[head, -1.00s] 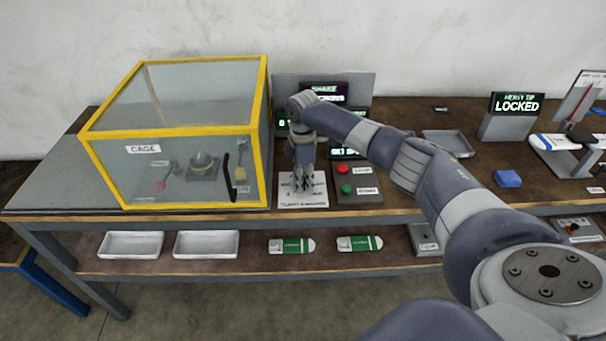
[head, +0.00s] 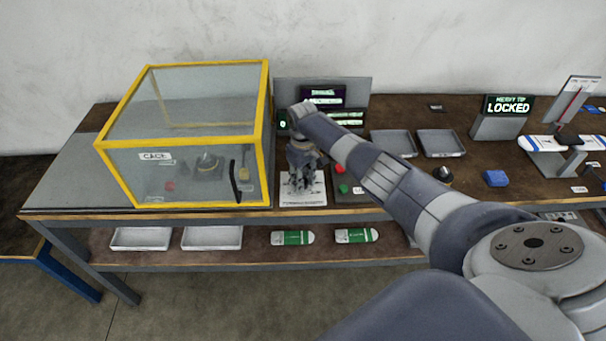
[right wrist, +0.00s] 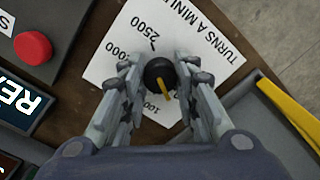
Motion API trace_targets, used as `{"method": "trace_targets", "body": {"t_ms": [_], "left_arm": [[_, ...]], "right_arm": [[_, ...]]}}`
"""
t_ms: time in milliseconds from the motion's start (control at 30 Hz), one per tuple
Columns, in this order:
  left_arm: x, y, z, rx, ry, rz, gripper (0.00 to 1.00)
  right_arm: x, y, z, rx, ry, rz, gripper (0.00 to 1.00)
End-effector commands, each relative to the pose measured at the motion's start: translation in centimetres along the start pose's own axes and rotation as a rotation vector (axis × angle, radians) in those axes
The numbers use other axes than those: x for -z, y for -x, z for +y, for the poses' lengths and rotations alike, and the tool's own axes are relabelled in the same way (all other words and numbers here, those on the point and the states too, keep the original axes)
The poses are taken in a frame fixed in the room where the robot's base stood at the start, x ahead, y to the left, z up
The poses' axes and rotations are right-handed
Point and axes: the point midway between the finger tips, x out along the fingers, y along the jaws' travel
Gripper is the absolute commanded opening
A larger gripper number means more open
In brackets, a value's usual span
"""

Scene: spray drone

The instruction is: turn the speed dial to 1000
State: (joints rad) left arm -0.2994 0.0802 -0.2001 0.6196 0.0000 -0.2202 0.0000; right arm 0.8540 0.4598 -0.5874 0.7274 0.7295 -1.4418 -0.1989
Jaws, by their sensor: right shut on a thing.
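The speed dial (right wrist: 158,74) is a round black knob with a yellow pointer, on a white printed card (right wrist: 103,70) in the right wrist view. Numbers such as 2500 show around it, some partly hidden by my fingers. The yellow pointer points toward the lower part of that view, near a partly covered label starting with 100. My right gripper (right wrist: 160,82) is shut on the dial, one finger on each side. In the head view my right gripper (head: 300,184) is low over the card (head: 316,190) and hides the dial. My left gripper is not in view.
A yellow-framed clear cage (head: 200,170) stands just left of the card. Red (head: 340,169) and green (head: 343,188) buttons sit close on the right, before a display (head: 323,97). Trays (head: 393,143) and a LOCKED sign (head: 509,107) are farther right.

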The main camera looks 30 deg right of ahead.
Motion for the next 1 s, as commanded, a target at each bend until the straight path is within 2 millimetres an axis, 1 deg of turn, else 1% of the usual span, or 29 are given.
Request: {"method": "trace_targets", "body": {"t_ms": [33, 100, 500, 733, 1000], "left_arm": [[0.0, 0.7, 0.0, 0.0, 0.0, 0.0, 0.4], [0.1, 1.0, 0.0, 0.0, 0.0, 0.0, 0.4], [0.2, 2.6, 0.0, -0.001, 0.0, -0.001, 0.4], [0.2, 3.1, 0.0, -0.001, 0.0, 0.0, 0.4], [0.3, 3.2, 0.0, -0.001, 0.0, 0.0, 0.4]], "right_arm": [[0.1, 0.3, -0.1, 0.002, -0.045, 0.001, 0.04], [0.1, 0.3, -0.1, 0.001, -0.112, 0.001, 0.04], [0.1, 0.2, -0.1, 0.0, -0.443, 0.002, 0.04], [0.1, 0.2, -0.1, 0.001, -0.56, 0.003, 0.04], [0.2, 0.1, 0.0, -0.001, -0.62, 0.004, 0.04]]}}
